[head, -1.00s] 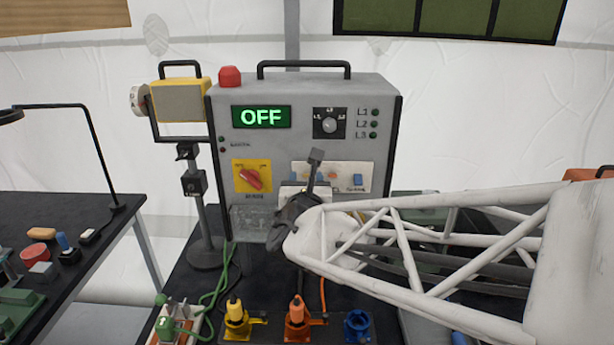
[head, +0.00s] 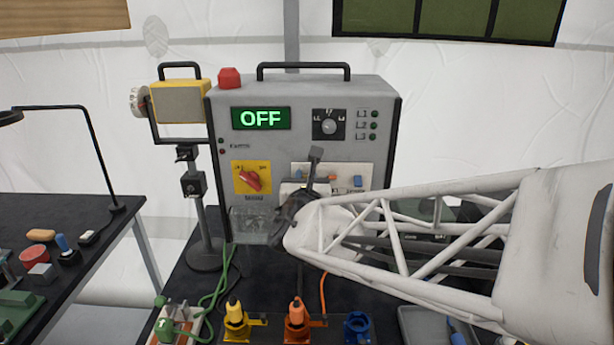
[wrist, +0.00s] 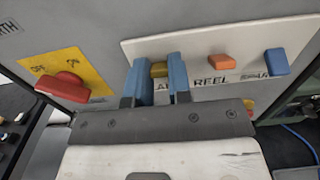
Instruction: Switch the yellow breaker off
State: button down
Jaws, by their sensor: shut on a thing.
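The yellow breaker (wrist: 159,69) sits on the white breaker plate (wrist: 225,45) of the grey box, between the two blue fingers of my gripper (wrist: 161,80) in the wrist view. My gripper is shut on it. In the head view my gripper (head: 297,197) is at the lower middle of the box front and hides the yellow breaker. To its right on the plate are an orange breaker (wrist: 222,62) and a blue breaker (wrist: 276,62).
A red rotary switch (head: 250,180) on a yellow plate is left of my gripper. The display (head: 261,118) reads OFF. A yellow lamp (head: 181,102) stands left of the box. Yellow, orange and blue connectors (head: 297,312) line the table front.

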jog(key=shift+f+t, duration=0.15)
jog(key=shift+t, duration=0.25)
jog(key=shift+f+t, duration=0.3)
jog(key=shift+t, duration=0.9)
jog(key=shift+f+t, duration=0.3)
jog(key=shift+t, duration=0.9)
jog(key=c, duration=1)
grip_release()
jog(key=shift+c, duration=0.2)
jog(key=v, duration=0.7)
jog(key=shift+s+f, duration=0.25)
jog(key=shift+s, duration=0.05)
